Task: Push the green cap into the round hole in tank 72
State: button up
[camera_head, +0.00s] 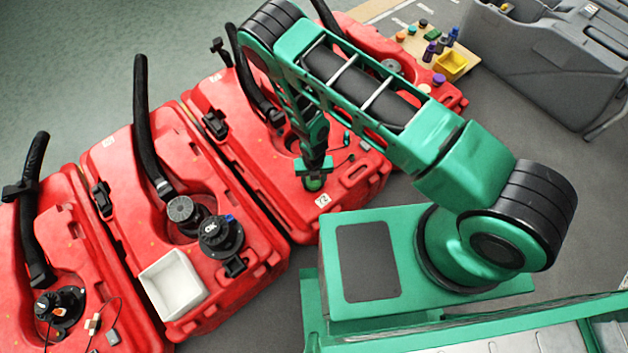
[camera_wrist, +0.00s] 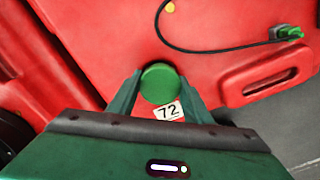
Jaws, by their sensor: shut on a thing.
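My gripper (camera_head: 315,175) is shut on the green cap (camera_head: 314,184), low over red tank 72 (camera_head: 345,192), close to its white label reading 72 (camera_head: 323,200). In the wrist view the green cap (camera_wrist: 161,83) sits between the two fingers of my gripper (camera_wrist: 160,92), its round top facing the camera. The label (camera_wrist: 169,111) shows just below the cap. The round hole is not visible; the cap and gripper may cover it. I cannot tell whether the cap is above the hole or in it.
Other red tanks stand to the left, one with a white bin (camera_head: 172,284) and a black OK-marked cap (camera_head: 221,235). A black cable with a green connector (camera_wrist: 289,33) lies on the tank right of the cap. A board with coloured caps and a yellow tray (camera_head: 451,66) is at the back right.

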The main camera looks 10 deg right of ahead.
jog(key=shift+s+f, duration=0.1)
jog(key=shift+f, duration=0.2)
jog(key=shift+s, duration=0.1)
dwell(0.6)
